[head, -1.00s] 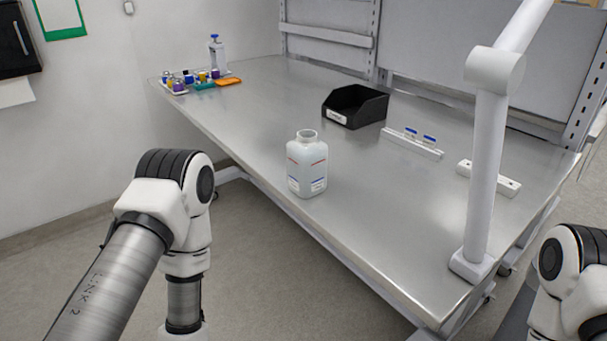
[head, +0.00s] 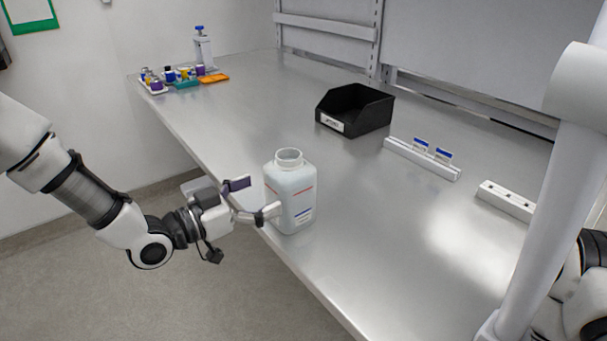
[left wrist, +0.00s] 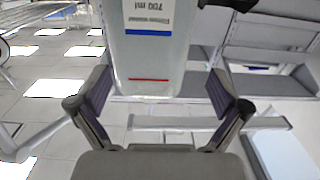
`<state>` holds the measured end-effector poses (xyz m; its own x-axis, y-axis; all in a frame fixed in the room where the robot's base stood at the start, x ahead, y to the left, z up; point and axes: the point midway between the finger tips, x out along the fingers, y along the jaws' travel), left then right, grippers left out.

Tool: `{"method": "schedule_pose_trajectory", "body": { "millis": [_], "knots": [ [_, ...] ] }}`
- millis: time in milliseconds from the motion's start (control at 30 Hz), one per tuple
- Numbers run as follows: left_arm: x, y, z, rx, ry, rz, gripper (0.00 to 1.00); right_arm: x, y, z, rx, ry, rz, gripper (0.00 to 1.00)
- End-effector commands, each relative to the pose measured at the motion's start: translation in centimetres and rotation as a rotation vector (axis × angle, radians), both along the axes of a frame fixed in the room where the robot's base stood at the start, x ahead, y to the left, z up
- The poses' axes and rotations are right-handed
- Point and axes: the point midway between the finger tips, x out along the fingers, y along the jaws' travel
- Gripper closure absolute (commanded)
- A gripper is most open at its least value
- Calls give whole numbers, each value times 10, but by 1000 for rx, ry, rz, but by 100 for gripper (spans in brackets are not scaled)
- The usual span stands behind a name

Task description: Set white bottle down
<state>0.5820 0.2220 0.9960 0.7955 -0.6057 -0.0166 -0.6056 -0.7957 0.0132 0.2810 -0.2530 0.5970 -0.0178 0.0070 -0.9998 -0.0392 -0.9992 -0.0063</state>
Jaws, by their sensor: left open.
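The white bottle (head: 291,195), open-topped with red and blue label lines, stands upright on the metal table near its left edge. My left gripper (head: 252,199) is open, just left of the bottle, at about the height of its body. One fingertip overlaps the bottle's left side in the head view; contact cannot be told. In the left wrist view the bottle (left wrist: 150,50) shows in line with the gap between the spread purple-padded fingers (left wrist: 158,95), clear of both pads. My right gripper is not in view.
A black bin (head: 354,109) stands behind the bottle. White racks (head: 421,158) and (head: 507,200) lie to the right. A tray of colourful small items (head: 157,88) and a blue-capped bottle (head: 203,47) stand at the far left. The table (head: 240,115) is bare around the white bottle.

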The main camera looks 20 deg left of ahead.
Motion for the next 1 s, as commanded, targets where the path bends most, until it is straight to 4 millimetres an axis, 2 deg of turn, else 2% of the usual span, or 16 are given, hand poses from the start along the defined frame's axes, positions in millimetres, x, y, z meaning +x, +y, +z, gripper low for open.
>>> {"method": "schedule_pose_trajectory", "body": {
  "millis": [267,533,767,800,833,967,1000],
  "knots": [
    [21,-18,0,4,-2,-2,0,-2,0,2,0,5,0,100],
    [57,-44,-6,5,1,-2,0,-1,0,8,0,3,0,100],
    [62,-47,-6,0,0,0,0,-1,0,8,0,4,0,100],
    [62,-47,-6,0,0,0,4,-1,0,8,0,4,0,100],
    [62,-47,-6,0,0,0,14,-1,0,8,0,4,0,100],
    [62,-46,-6,0,0,0,60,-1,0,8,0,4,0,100],
    [62,-46,-6,1,1,1,74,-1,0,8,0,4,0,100]
  ]
}}
